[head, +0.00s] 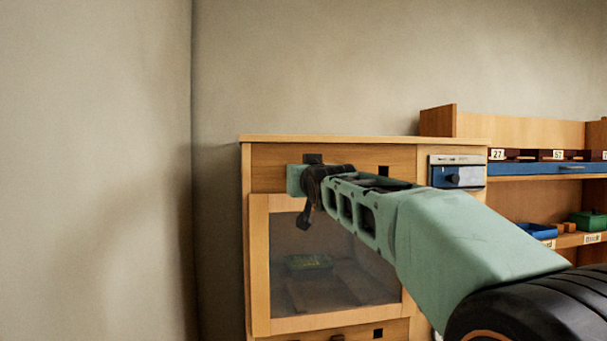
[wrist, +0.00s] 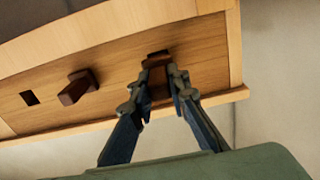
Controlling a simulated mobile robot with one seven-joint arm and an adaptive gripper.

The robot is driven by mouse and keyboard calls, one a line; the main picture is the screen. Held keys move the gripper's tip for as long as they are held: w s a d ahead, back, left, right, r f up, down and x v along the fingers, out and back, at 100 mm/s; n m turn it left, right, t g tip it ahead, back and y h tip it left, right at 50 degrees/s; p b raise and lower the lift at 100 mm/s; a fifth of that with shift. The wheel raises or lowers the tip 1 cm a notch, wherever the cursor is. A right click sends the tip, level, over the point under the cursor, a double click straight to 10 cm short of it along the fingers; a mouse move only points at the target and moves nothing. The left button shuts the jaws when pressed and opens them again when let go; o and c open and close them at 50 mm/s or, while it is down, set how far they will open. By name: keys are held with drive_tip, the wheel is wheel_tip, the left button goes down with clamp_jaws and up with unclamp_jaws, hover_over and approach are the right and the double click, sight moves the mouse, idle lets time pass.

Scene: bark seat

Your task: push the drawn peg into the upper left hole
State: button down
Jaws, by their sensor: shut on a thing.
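In the wrist view my gripper (wrist: 160,70) is shut on a dark brown peg (wrist: 159,88) at the wooden board (wrist: 115,65). The peg's far end is at a dark spot near the board's edge. I cannot tell how deep it sits, as the fingers cover its sides. A second brown peg (wrist: 76,88) sticks out of the board to the left, and an empty square hole (wrist: 30,98) is farther left. In the head view my gripper (head: 308,182) is at the cabinet's upper left, hiding the peg it holds. A dark square (head: 313,158) shows just above it.
Below the board the cabinet (head: 258,270) has a framed window (head: 345,275). Another square hole (head: 383,171) shows right of my gripper, behind my arm. A blue and silver latch box (head: 458,172) is farther right, beside shelves (head: 540,238). A wall stands close on the left.

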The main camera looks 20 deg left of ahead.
drive_tip(key=shift+p+x, duration=0.45)
drive_tip(key=shift+x, duration=0.4)
drive_tip(key=shift+w+a, duration=0.2)
drive_tip(key=shift+w, duration=0.1)
drive_tip(key=shift+w+a, duration=0.35)
drive_tip(key=shift+w, duration=0.25)
drive_tip(key=c, duration=1.8)
unclamp_jaws()
drive_tip(key=shift+o, duration=0.2)
drive_tip(key=shift+s, duration=0.15)
